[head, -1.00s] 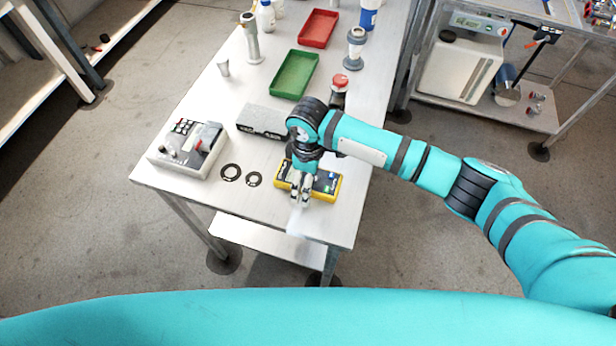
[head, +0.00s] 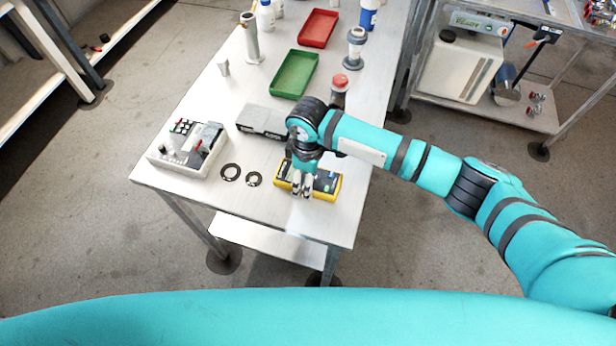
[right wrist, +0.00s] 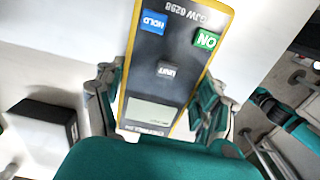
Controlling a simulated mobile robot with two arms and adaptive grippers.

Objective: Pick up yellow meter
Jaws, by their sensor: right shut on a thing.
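The yellow meter (head: 325,186) lies near the front edge of the white table (head: 190,100). Its dark face, with blue HOLD and green ON buttons, fills the middle of the right wrist view (right wrist: 168,70). My right gripper (head: 302,192) is over the meter and shut on it, with fingers along both long sides in the right wrist view (right wrist: 165,105). The gripper hides part of the meter in the head view. I cannot make out a gap between the meter and the table. My left gripper is not in view.
A grey block (head: 262,120) lies just behind the meter. A box with buttons (head: 187,150) and two black rings (head: 231,172) are to the left. A red-topped item (head: 339,86), a green tray (head: 294,75) and a red tray (head: 318,28) are farther back.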

